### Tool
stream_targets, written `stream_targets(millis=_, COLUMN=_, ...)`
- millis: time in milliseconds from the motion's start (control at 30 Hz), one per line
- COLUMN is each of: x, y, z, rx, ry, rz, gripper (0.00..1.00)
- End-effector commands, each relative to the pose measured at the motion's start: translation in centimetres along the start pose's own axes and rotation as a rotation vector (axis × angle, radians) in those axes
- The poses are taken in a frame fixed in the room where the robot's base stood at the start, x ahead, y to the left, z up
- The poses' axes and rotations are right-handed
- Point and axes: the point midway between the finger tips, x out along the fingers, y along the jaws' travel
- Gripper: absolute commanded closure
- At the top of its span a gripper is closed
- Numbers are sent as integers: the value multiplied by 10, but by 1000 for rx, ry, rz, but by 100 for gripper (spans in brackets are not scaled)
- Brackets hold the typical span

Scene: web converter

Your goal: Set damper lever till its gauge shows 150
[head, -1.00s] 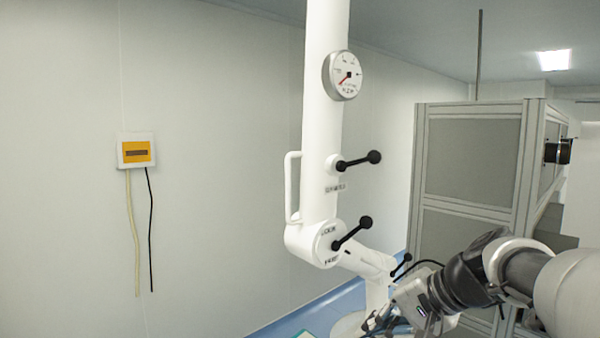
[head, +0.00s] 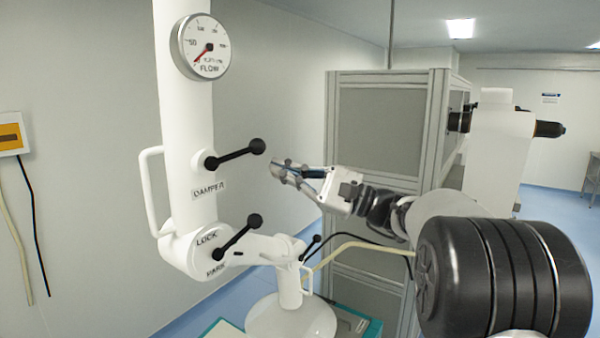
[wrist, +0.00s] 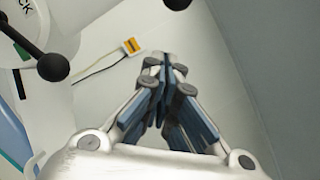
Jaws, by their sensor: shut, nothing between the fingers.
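The damper lever (head: 234,154) is a black rod with a ball end on the white column, above the label DAMPER (head: 208,190). It points right and slightly up. The round FLOW gauge (head: 201,47) sits higher on the column; its red needle points to the lower left, near the low end of the scale. My gripper (head: 276,166) is shut and empty, just right of and slightly below the lever's ball, apart from it. In the wrist view the fingertips (wrist: 165,62) meet, and a black ball (wrist: 177,3) shows partly at the top edge.
A second black lever (head: 240,235) sits below at the LOCK and PARK labels. A white handle (head: 150,192) is left of the column. A grey framed cabinet (head: 385,125) stands behind my arm. A yellow switch box (head: 11,134) hangs on the left wall.

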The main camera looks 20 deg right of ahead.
Motion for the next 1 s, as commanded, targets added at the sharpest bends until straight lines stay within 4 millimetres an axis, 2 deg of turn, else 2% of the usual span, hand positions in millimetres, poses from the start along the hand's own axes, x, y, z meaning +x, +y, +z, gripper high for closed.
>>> stream_targets(millis=33, x=13, y=0, z=1, rx=2, ry=-3, rz=4, gripper=100)
stream_targets(millis=200, x=48, y=0, z=1, rx=0, ry=-2, rz=3, gripper=100)
stream_targets(millis=300, x=37, y=-1, z=19, rx=-3, ry=1, rz=-1, gripper=100)
stream_targets(millis=500, x=30, y=0, z=35, rx=-1, ry=3, rz=0, gripper=100)
stream_targets(millis=1000, x=30, y=0, z=38, rx=-7, ry=2, rz=4, gripper=100)
